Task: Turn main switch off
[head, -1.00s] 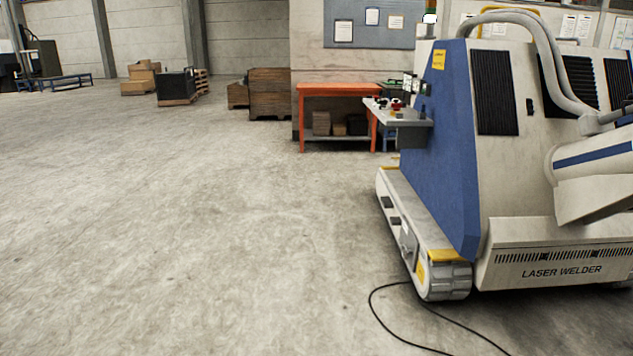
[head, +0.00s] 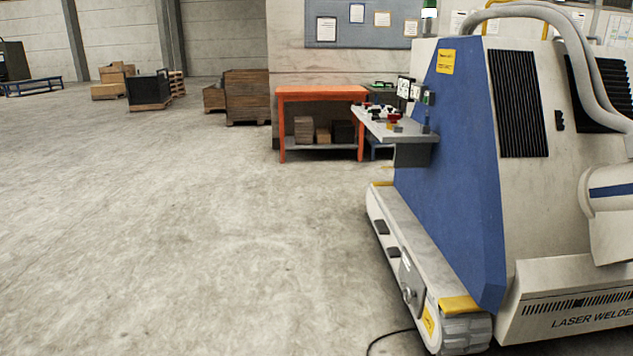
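The laser welder (head: 520,190), a large white and blue machine, stands at the right. On the side of its low track base is a grey plate (head: 411,277) with a small round knob-like part (head: 408,295). A control shelf (head: 408,133) juts from its front, with small red, black and yellow parts on top that are too small to make out. Small boxes with green and dark faces (head: 428,97) sit above the shelf. I cannot tell which part is the main switch or how it is set. My gripper is not in view.
An orange workbench (head: 320,96) stands behind the control shelf. Wooden crates (head: 247,95) and a dark box (head: 149,89) stand at the back. A black cable (head: 385,337) lies on the floor by the welder's base. The floor at left and centre is clear.

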